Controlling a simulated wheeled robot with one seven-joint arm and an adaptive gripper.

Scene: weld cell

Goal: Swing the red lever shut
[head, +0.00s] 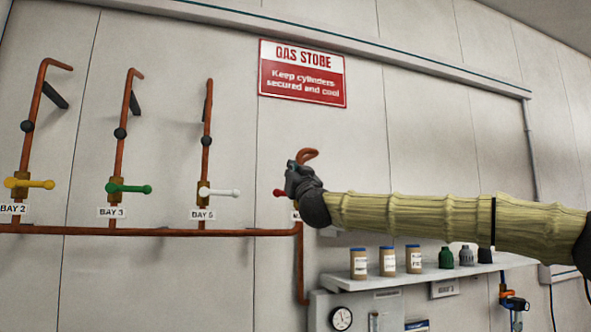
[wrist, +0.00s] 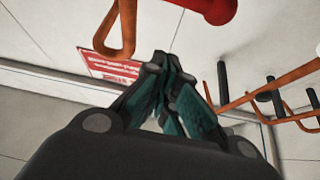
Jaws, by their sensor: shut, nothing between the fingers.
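The red lever (head: 279,193) is mostly hidden behind my gripper in the head view; only a red end shows at the gripper's left. A large red rounded part, apparently the lever (wrist: 205,8), is cut off by the top edge of the wrist view. The copper pipe (head: 309,154) of that valve curves out above my gripper, and a copper pipe end (wrist: 126,35) hangs close by in the wrist view. My gripper (head: 294,170) is shut and empty, in front of the valve. In the wrist view its fingertips (wrist: 170,62) are together, apart from the red part.
Yellow (head: 35,184), green (head: 130,188) and white (head: 220,192) levers sit on copper pipes at the left. A shelf (head: 440,274) with several jars and caps is below my arm. A gauge panel (head: 360,308) stands lower. A red sign (head: 302,75) hangs above.

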